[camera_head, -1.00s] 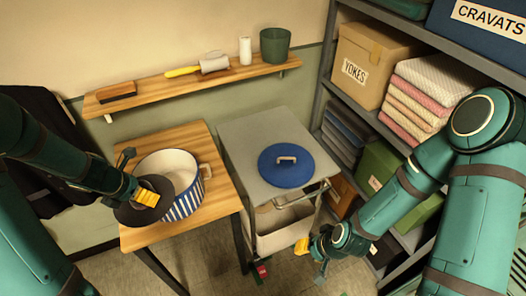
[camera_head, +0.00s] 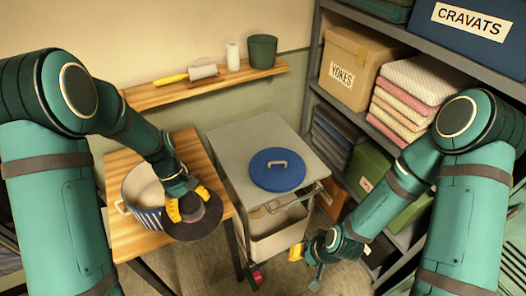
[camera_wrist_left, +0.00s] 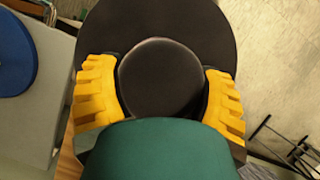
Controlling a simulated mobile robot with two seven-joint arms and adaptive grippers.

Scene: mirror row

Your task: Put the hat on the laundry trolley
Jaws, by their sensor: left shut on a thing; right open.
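The dark hat (camera_head: 196,229), with a round crown and wide brim, hangs over the front right edge of the wooden table. My left gripper (camera_head: 188,204) is shut on its crown; in the left wrist view the yellow fingers sit on both sides of the crown (camera_wrist_left: 162,78). The laundry trolley (camera_head: 232,137) has a grey top and a pale bin (camera_head: 283,232) underneath. It stands right of the hat, and part of its top shows at the left in the wrist view (camera_wrist_left: 48,120). My right gripper (camera_head: 306,268) is open and empty, low beside the trolley's front right.
A blue lid (camera_head: 278,177) lies on the trolley top; free room is left and behind it. A striped pot (camera_head: 144,212) stands on the wooden table (camera_head: 122,245). A wall shelf (camera_head: 220,82) is behind. A shelf rack with towels (camera_head: 400,115) stands at the right.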

